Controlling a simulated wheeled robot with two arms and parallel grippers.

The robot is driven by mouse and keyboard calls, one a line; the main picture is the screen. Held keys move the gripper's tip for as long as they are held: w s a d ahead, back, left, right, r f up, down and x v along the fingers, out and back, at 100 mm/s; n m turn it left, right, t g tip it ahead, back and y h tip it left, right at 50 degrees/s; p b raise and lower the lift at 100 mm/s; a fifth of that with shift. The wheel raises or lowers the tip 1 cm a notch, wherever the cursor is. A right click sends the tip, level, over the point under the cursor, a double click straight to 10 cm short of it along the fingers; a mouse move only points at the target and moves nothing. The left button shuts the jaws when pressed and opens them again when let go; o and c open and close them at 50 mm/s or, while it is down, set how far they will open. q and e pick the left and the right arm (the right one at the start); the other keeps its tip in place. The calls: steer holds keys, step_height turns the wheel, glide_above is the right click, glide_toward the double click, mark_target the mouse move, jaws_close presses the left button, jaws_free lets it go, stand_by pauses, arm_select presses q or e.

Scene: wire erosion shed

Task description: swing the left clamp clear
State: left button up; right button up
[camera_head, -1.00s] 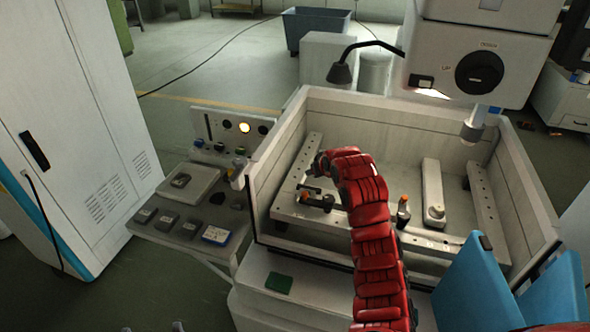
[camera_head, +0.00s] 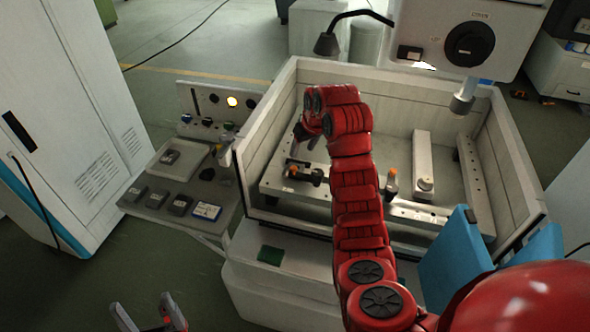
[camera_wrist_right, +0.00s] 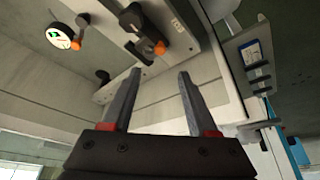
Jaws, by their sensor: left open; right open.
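The left clamp (camera_head: 316,176), a dark bar with an orange-tipped knob, lies on the left part of the work frame inside the tank. My red right arm hides what lies just to its right. My right gripper (camera_head: 299,143) is above and just behind it in the head view, partly hidden by the arm. In the right wrist view the right gripper (camera_wrist_right: 158,78) is open with nothing between its fingers. A dark clamp with an orange knob (camera_wrist_right: 158,47) lies beyond the fingertips there, apart from them. My left gripper (camera_head: 150,314) is open and empty at the lower left, outside the tank.
The pale tank walls (camera_head: 247,178) surround the work frame. A second orange-topped part (camera_head: 391,183) stands right of my arm. A machine head (camera_head: 455,40) overhangs the back right. A side shelf (camera_head: 150,198) holds small blocks. A dial gauge (camera_wrist_right: 58,38) shows in the right wrist view.

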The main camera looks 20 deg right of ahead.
steer(key=b, duration=0.5)
glide_toward(294, 168)
step_height(294, 168, down, 2)
steer(key=p+x, duration=0.1)
steer(key=x, duration=0.1)
steer(key=w+p+x, duration=0.1)
steer(key=x, duration=0.1)
steer(key=shift+f, duration=0.15)
steer(key=shift+w+a+f, duration=0.1)
steer(key=shift+w+f, duration=0.1)
steer(key=shift+f, duration=0.4)
steer(key=shift+w+f, duration=0.15)
steer(key=shift+f, duration=0.05)
jaws_close()
